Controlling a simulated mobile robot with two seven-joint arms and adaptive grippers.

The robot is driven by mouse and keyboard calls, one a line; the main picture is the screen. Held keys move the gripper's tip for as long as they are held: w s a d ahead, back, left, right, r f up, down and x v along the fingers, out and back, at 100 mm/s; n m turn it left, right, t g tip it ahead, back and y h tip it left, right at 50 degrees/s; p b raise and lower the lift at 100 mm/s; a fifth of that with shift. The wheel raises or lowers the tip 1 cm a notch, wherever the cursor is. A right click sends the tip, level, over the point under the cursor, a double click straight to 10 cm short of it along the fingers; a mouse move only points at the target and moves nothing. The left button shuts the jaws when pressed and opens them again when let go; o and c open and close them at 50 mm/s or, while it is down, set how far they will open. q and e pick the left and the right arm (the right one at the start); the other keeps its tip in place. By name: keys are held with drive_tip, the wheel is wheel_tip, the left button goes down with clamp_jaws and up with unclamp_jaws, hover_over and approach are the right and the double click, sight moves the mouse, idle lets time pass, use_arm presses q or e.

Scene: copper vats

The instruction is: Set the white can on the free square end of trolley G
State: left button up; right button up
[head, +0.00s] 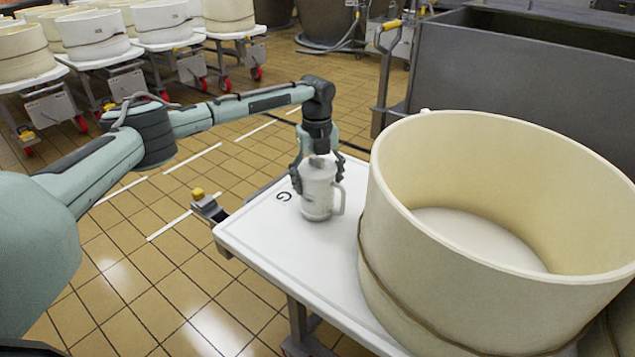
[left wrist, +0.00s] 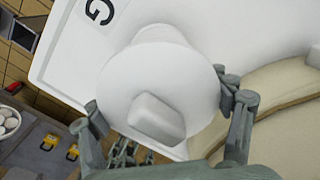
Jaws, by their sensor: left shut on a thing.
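The white can (head: 318,188), with a handle on its right side, is upright at the bare end of trolley G (head: 262,236), beside the printed letter G. My left gripper (head: 316,172) is above it with its fingers closed on both sides of its upper part. I cannot tell whether the can's base touches the white top. The can (left wrist: 160,60) also shows between the fingers of my left gripper (left wrist: 166,100) in the left wrist view, with the G beyond it. My right gripper is in neither view.
A large cream hoop mould (head: 500,235) fills the right part of the trolley, close to the can. A grey steel vat (head: 490,75) stands behind. Several trolleys with cream moulds (head: 95,35) stand at the back left. Tiled floor (head: 150,285) lies left of the trolley.

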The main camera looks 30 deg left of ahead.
use_arm(q)
drive_tip(key=o, duration=1.3)
drive_tip(key=shift+f, duration=0.1)
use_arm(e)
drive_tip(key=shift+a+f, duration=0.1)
use_arm(q)
wheel_tip(320, 180, up, 12)
drive_tip(key=shift+r, duration=0.2)
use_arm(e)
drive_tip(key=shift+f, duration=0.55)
use_arm(q)
drive_tip(key=shift+f, duration=0.1)
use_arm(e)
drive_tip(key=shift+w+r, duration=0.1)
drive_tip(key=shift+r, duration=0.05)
